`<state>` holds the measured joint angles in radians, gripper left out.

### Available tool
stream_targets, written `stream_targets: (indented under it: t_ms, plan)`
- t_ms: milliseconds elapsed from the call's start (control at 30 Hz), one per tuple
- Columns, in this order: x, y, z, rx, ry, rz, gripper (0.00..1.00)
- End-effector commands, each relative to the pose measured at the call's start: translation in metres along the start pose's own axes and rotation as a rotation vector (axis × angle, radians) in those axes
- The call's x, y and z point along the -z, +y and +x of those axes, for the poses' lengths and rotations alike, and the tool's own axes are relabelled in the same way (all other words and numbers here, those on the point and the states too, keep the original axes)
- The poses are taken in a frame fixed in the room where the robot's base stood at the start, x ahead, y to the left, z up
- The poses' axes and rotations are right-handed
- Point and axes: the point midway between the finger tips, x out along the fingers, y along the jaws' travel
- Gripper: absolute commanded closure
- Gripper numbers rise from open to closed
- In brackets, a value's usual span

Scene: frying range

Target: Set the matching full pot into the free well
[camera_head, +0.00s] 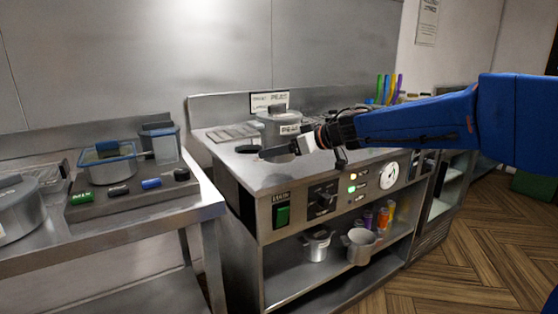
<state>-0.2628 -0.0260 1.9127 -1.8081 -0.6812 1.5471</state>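A grey metal pot (278,122) with a lid stands at the back of the range top, with a label that seems to read "PEAS" on its front. A dark round opening (247,149) in the range top lies to its front left and may be the free well; its right part is hidden. My gripper (279,153) reaches in from the right, low over the range top between the opening and the pot's front. Its fingers are seen nearly edge-on, so their gap is unclear. I see no pot held in it. Whether the pot is full cannot be seen.
A small sign (268,101) stands on the backboard. Two pots, one lidded (317,244) and one open (358,246), stand on the lower shelf.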

Motion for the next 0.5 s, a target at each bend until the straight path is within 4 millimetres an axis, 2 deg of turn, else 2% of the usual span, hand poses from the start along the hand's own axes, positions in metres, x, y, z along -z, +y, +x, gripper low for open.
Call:
stream_targets:
  t_ms: [300,500]
  plan:
    - [-0.029,0.000,0.012,0.000,0.001,0.000,0.77]
    - [-0.031,0.000,0.013,0.000,0.002,-0.001,0.77]
